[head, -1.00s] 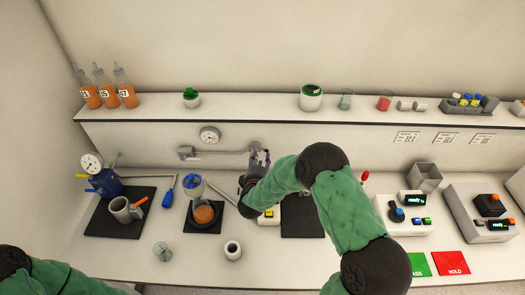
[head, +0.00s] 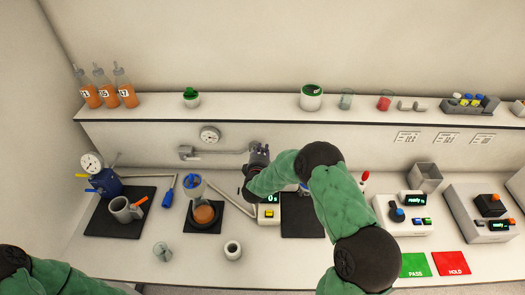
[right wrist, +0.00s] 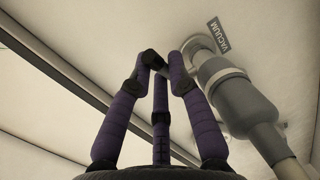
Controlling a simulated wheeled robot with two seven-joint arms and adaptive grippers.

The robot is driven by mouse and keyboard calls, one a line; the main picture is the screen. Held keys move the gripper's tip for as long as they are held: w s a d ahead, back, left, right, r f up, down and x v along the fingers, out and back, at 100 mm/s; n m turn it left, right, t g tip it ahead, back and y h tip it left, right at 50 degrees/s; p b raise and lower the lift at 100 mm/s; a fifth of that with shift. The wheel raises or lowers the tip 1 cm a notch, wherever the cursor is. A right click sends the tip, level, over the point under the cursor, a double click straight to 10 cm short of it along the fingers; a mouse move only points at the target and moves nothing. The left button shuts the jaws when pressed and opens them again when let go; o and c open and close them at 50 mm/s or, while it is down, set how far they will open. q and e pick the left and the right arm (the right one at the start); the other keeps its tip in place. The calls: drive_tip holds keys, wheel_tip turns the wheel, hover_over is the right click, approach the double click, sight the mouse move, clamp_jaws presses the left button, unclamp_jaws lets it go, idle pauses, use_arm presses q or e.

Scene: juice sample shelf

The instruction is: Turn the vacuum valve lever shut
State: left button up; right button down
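The vacuum line (head: 220,153) is a grey pipe along the back wall below the shelf, with a round gauge (head: 209,134) above it. My right gripper (head: 259,148) is at the pipe's right end and covers that part. In the right wrist view, the grey valve body (right wrist: 240,98) and the VACUUM label (right wrist: 219,35) are right of the fingers. The purple fingers of the right gripper (right wrist: 162,60) converge around a small dark piece; I cannot tell whether it is the lever or a fingertip. The left gripper is out of view; only its arm shows at bottom left.
The shelf (head: 240,122) above holds bottles, jars and beakers. Two instruments (head: 405,214) and coloured pads (head: 416,265) are at right.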

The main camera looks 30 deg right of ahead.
drive_tip(key=shift+d, duration=0.1)
drive_tip(key=n+y+b, duration=0.1)
drive_tip(key=d+n+t+y+b, duration=0.1)
drive_tip(key=shift+w+f+t+y, duration=0.1)
drive_tip(key=shift+w+t+y, duration=0.05)
drive_tip(key=shift+t+y, duration=0.15)
drive_tip(key=y+b, duration=0.1)
drive_tip(key=n+y+b, duration=0.1)
drive_tip(key=n+t+b, duration=0.1)
drive_tip(key=shift+w+d+y, duration=0.25)
drive_tip(key=shift+y, duration=0.15)
drive_tip(key=shift+n, duration=0.3)
drive_tip(key=c, duration=1.2)
unclamp_jaws()
drive_tip(key=shift+o, duration=0.2)
